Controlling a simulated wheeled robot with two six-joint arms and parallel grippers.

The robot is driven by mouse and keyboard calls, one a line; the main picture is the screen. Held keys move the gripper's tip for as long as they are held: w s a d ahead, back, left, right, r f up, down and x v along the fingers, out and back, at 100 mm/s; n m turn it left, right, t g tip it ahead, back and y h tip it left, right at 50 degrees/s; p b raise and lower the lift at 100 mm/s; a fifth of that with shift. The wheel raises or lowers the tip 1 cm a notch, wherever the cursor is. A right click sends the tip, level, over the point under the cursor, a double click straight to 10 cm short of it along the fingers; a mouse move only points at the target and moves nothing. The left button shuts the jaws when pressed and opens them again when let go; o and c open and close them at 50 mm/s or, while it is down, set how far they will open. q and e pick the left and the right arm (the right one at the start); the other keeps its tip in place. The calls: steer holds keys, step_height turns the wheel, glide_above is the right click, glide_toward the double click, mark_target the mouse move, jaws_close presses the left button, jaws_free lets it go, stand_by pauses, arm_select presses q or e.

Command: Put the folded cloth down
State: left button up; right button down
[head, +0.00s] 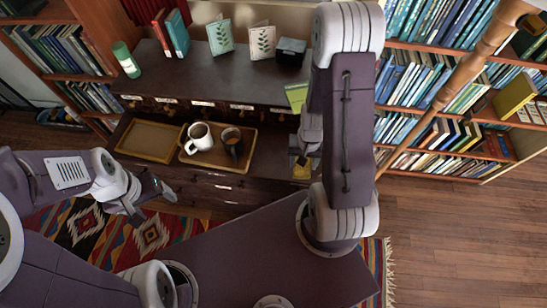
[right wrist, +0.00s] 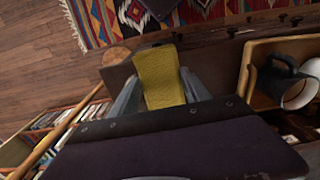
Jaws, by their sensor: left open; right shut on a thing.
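The folded cloth is mustard yellow. In the right wrist view the cloth (right wrist: 160,78) is between the two fingers of my right gripper (right wrist: 160,95), which is shut on it. In the head view a yellow part of the cloth (head: 302,171) shows below the right gripper (head: 303,158), to the right of the mug tray; my right arm hides much of this area. I cannot tell whether the cloth touches anything below. My left gripper (head: 150,202) is open and empty, above the rug in front of the cabinet.
An empty wooden tray (head: 130,153) is left of another tray (head: 192,160) bearing a white mug (head: 200,137) and a dark mug (head: 232,141). The dark cabinet top (head: 190,88) behind bears books, a green canister (head: 126,60) and a yellow-green item (head: 296,94). A wooden pole (head: 455,85) stands right.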

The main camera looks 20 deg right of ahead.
steer(key=shift+w+d, duration=0.3)
steer(key=shift+w, duration=0.4)
glide_above(282, 155)
step_height(282, 155, down, 7)
step_height(282, 155, down, 4)
steer(key=shift+r+p, duration=0.25)
steer(key=shift+p, duration=0.1)
steer(key=shift+f, duration=0.3)
steer(key=shift+f, duration=0.2)
steer(key=c, duration=0.5)
jaws_free()
steer(key=shift+r, duration=0.1)
